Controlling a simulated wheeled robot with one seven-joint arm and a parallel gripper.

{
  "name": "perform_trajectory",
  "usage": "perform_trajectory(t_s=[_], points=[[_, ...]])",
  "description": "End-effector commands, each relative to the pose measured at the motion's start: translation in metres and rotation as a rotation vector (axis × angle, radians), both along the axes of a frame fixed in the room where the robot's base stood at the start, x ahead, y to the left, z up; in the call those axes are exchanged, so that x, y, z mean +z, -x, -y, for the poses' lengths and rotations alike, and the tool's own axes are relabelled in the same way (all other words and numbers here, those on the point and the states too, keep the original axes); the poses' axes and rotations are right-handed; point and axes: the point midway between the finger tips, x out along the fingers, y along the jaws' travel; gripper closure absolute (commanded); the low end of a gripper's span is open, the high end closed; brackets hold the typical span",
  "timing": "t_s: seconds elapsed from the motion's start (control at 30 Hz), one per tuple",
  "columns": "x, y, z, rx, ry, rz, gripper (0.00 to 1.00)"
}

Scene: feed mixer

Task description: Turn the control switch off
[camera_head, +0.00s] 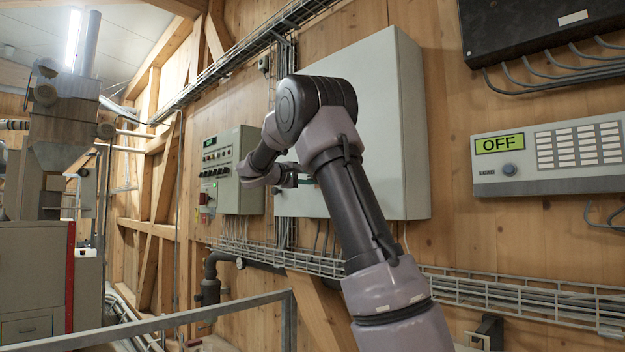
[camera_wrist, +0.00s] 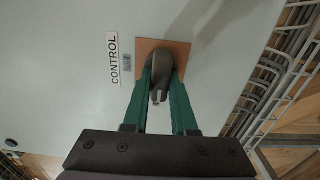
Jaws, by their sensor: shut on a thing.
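The control switch (camera_wrist: 158,62) is a dark grey knob on an orange-brown square plate (camera_wrist: 180,47). It sits on the pale front of a large grey cabinet (camera_head: 380,110), beside a white label reading CONTROL (camera_wrist: 113,58). My gripper (camera_wrist: 161,80) has its two green fingers on either side of the knob and is shut on it. In the head view my arm reaches to the lower left of the cabinet front, and my gripper and wrist hide the switch. The knob's exact pointing direction is hard to tell.
A smaller control panel (camera_head: 227,170) with buttons hangs left of the cabinet. A grey unit (camera_head: 550,184) at right has a display (camera_head: 499,143) reading OFF. Wire cable trays (camera_head: 530,298) run below the cabinet. A metal railing (camera_head: 190,315) crosses the lower left.

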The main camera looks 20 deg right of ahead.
Motion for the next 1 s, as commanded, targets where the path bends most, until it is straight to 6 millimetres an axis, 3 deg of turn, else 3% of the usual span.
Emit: perform_trajectory(t_s=[0.07,0.1,0.17,0.57,1.0], points=[[0.0,-0.001,-0.001,0.002,0.001,-0.002,1.0],[0.0,-0.001,-0.001,0.002,0.001,-0.003,0.67],[0.0,0.0,-0.001,0.002,0.001,-0.002,0.45],[0.0,0.001,-0.006,0.002,0.0,0.0,0.45],[0.0,0.028,-0.081,0.005,0.0,-0.001,0.45]])
